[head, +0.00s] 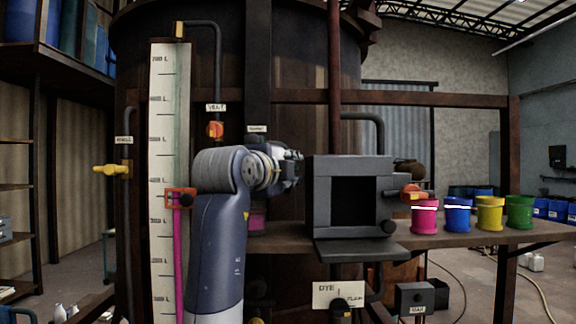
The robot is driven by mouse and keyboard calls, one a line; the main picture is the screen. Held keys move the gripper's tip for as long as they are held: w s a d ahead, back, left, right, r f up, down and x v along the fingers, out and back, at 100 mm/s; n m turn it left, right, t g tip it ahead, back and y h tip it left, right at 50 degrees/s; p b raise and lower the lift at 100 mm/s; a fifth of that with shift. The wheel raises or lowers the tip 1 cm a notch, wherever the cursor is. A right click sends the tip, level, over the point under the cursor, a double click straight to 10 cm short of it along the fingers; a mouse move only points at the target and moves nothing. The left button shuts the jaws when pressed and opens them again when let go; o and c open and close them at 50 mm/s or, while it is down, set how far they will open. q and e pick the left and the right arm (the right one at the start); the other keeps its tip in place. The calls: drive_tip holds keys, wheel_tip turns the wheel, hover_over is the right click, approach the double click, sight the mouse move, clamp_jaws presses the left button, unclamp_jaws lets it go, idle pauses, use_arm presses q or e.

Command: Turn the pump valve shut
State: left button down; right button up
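No valve in the head view carries a label I can read clearly as the pump valve. A sign reading "DYE" with smaller blurred text (338,294) hangs at the bottom, with a dark knob (340,306) under it. An orange-red valve handle (413,192) sticks out right of the dark box. Another orange-red handle (215,130) sits under the "VENT" label, and a yellow handle (110,170) is at the far left. My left gripper (291,167) is raised before the vat, left of the box; its fingers are too unclear to read. My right gripper is out of view.
An open dark box (392,165) with a lowered flap (356,250) stands right of my arm. Pink (425,217), blue (458,216), yellow (489,214) and green (520,213) pots line the shelf. A tall level gauge (160,120) stands left.

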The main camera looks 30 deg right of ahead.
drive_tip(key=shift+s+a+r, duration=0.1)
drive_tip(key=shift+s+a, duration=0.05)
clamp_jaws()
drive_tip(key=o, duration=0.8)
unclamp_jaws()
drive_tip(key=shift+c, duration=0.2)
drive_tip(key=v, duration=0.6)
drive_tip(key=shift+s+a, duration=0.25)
